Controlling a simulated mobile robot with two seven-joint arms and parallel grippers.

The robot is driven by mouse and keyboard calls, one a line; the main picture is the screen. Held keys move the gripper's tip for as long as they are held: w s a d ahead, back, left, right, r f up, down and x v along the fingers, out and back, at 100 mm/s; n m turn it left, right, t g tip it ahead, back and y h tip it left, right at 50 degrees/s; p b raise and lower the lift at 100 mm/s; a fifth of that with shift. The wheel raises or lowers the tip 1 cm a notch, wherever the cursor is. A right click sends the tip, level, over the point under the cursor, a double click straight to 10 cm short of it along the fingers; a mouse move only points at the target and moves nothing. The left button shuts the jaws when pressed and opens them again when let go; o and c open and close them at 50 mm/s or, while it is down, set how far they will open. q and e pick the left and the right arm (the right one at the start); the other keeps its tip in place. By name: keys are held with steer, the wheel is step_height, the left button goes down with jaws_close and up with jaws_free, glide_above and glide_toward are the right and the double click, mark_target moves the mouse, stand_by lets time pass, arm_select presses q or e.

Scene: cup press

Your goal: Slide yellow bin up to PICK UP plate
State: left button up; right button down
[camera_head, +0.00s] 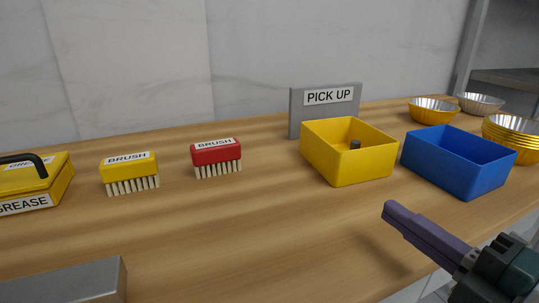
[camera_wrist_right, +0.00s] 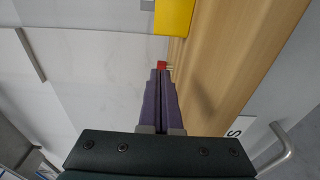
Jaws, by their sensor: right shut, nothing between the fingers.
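The yellow bin (camera_head: 345,164) stands on the wooden table, right in front of the grey PICK UP plate (camera_head: 326,98). It overlaps the plate's lower right part in the head view, and I cannot tell whether they touch. A small grey cylinder-like part (camera_head: 355,145) shows inside the bin. My right gripper (camera_head: 389,210) is shut and empty, in front of and below the bin in the head view, apart from it. In the right wrist view the purple fingers (camera_wrist_right: 160,75) are together, and the yellow bin (camera_wrist_right: 174,15) shows at the top. My left gripper is not in view.
A blue bin (camera_head: 458,163) stands close to the right of the yellow bin. Metallic bowls (camera_head: 433,110) stand behind it. A red brush (camera_head: 217,158), a yellow brush (camera_head: 130,174) and a yellow GREASE box (camera_head: 38,187) stand to the left. The table's front middle is clear.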

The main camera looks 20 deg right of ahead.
glide_toward(339, 162)
steer(key=w+a, duration=0.3)
steer(key=shift+w+a+r, duration=0.15)
steer(key=shift+w+a, duration=0.05)
steer(key=shift+w, duration=0.1)
steer(key=shift+w+d, duration=0.8)
steer(key=shift+w, duration=0.1)
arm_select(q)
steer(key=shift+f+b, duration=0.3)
arm_select(e)
steer(key=shift+w+d, duration=0.3)
steer(key=shift+w, duration=0.15)
